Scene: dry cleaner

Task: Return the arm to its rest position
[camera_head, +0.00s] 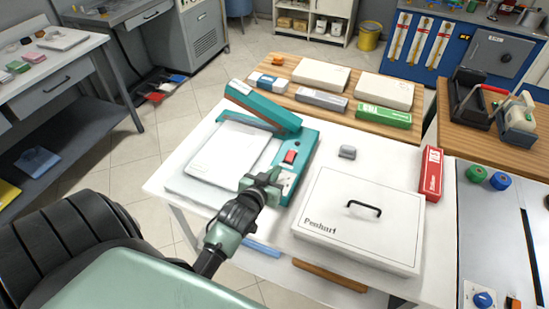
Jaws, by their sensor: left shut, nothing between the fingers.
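My left gripper (265,181) is in the head view, at the end of my left arm (230,224), which reaches in from the lower left. The gripper is shut and empty. It is over the front right corner of a teal machine (310,143) with a red switch and a white plate (228,152). I cannot tell whether it touches the machine. My right gripper does not show.
A white box marked Penhurl (360,228) with a black handle is right of the gripper on the white table (160,186). A grey object (347,152) and a red box (431,173) stand behind it. Wooden tables (435,143) with boxes adjoin.

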